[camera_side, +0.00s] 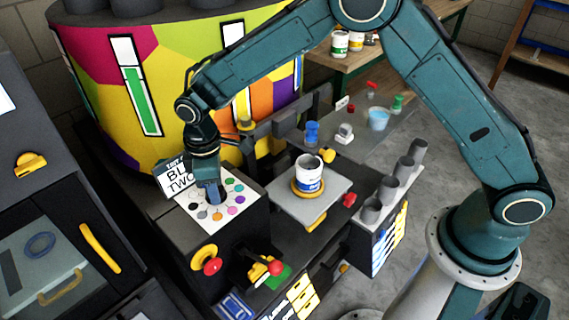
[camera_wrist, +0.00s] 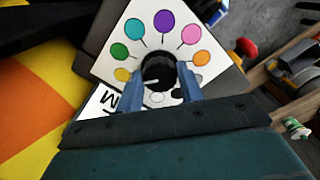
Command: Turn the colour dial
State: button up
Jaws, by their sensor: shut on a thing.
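The colour dial is a black round knob (camera_wrist: 158,72) with a pale pointer line, in the middle of a white panel (camera_wrist: 113,62) ringed with coloured spots. In the wrist view the pointer lies toward the left, roughly toward the yellow spot (camera_wrist: 122,75). My gripper (camera_wrist: 163,78) has its two blue fingers on either side of the knob, shut on it. In the side view my gripper (camera_side: 214,196) points down over the panel (camera_side: 190,203) and hides the knob. Part of the ring is hidden behind the fingers in the wrist view.
A sign (camera_side: 178,178) with black letters stands at the panel's back left. A white pot (camera_side: 309,172) sits on a grey plate (camera_side: 330,200) to the right. A red knob (camera_side: 212,266) and a red-tipped lever (camera_side: 275,268) are at the front. A large multicoloured drum (camera_side: 185,70) stands behind.

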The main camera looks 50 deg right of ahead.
jog(key=o, duration=1)
jog(key=shift+r, duration=0.1)
notch_tip(320, 180, up, 14)
dwell(0.4)
